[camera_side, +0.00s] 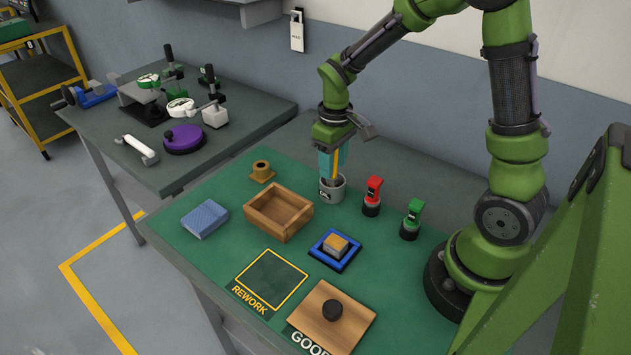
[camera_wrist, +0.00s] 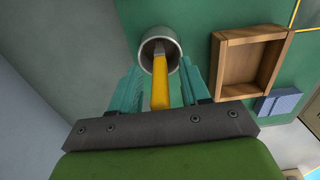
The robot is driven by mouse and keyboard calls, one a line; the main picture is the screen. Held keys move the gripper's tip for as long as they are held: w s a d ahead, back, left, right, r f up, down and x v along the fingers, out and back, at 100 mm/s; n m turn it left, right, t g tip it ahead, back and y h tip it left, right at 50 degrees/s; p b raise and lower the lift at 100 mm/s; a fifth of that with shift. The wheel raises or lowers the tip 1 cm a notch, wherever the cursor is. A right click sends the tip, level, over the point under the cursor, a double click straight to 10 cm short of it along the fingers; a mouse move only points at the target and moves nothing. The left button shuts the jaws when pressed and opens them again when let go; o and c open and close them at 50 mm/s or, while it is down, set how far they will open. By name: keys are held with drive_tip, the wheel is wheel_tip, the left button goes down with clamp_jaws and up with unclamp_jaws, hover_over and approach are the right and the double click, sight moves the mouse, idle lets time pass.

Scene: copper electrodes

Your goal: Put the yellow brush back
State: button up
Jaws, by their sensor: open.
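The yellow brush (camera_wrist: 160,85) stands with its lower end inside the grey metal cup (camera_wrist: 172,42). Its yellow handle also shows in the side view (camera_side: 336,163), rising from the cup (camera_side: 332,190). My gripper (camera_wrist: 163,82) is open, with its teal fingers on both sides of the handle. In the side view my gripper (camera_side: 329,165) is just above the cup, pointing down. A gap shows between the handle and the fingers in the wrist view. The brush's lower end is hidden in the cup.
An empty wooden box (camera_side: 278,211) is left of the cup. Red (camera_side: 373,195) and green (camera_side: 412,218) handled items stand to the right. A blue tray (camera_side: 335,251) holding a block, a blue sponge-like block (camera_side: 204,219) and a wooden board (camera_side: 345,335) are nearer the front.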

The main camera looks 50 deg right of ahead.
wheel_tip(320, 180, up, 14)
drive_tip(key=s+a+r+m+t+y, duration=0.2)
drive_tip(key=s+a+t, duration=0.5)
drive_tip(key=s, duration=0.4)
drive_tip(key=shift+s+a+r+m, duration=0.2)
drive_tip(key=shift+a+r+m, duration=0.35)
drive_tip(key=shift+m, duration=0.45)
